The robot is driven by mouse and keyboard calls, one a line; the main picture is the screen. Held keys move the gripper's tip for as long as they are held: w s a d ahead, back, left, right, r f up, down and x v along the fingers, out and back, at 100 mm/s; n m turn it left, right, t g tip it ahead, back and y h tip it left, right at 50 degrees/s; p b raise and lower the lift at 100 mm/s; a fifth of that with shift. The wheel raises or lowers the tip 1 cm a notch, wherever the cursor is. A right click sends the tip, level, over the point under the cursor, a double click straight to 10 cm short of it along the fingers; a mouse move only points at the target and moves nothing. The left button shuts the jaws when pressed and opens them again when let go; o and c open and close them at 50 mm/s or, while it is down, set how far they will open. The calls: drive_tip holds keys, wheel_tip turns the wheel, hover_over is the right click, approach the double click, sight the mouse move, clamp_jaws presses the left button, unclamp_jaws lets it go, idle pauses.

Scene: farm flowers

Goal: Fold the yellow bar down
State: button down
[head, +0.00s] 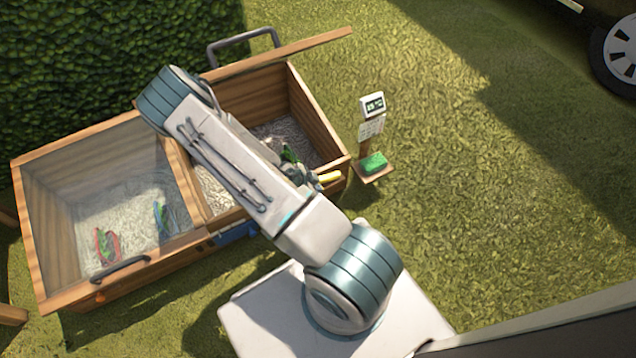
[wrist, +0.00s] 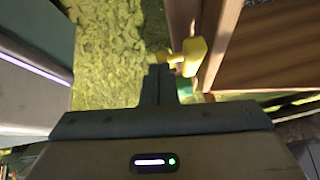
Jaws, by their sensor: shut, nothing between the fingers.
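The yellow bar (head: 329,176) sticks out from the front right corner of the wooden box. In the wrist view the yellow bar (wrist: 194,54) is close by the wooden edge, just ahead and to the right of my fingertips. My gripper (wrist: 159,72) is shut and empty, its tips very near the bar; I cannot tell whether they touch. In the head view my gripper (head: 303,178) is partly hidden by my arm, just left of the bar.
The wooden box (head: 320,125) has an open right compartment, its lid (head: 290,48) raised. The left compartment has a closed clear lid (head: 100,165). A small display post (head: 372,105) with a green block (head: 374,163) stands right of the box.

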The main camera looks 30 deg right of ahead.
drive_tip(key=shift+d, duration=0.25)
drive_tip(key=shift+d+f+b, duration=0.15)
drive_tip(key=shift+d+b, duration=0.3)
drive_tip(key=shift+d, duration=0.15)
wheel_tip(320, 180, up, 5)
drive_tip(key=p, duration=0.4)
drive_tip(key=a+p, duration=0.3)
drive_tip(key=a, duration=0.7)
drive_tip(key=shift+s+a, duration=0.2)
drive_tip(key=shift+a, duration=0.1)
drive_tip(key=shift+f, duration=0.1)
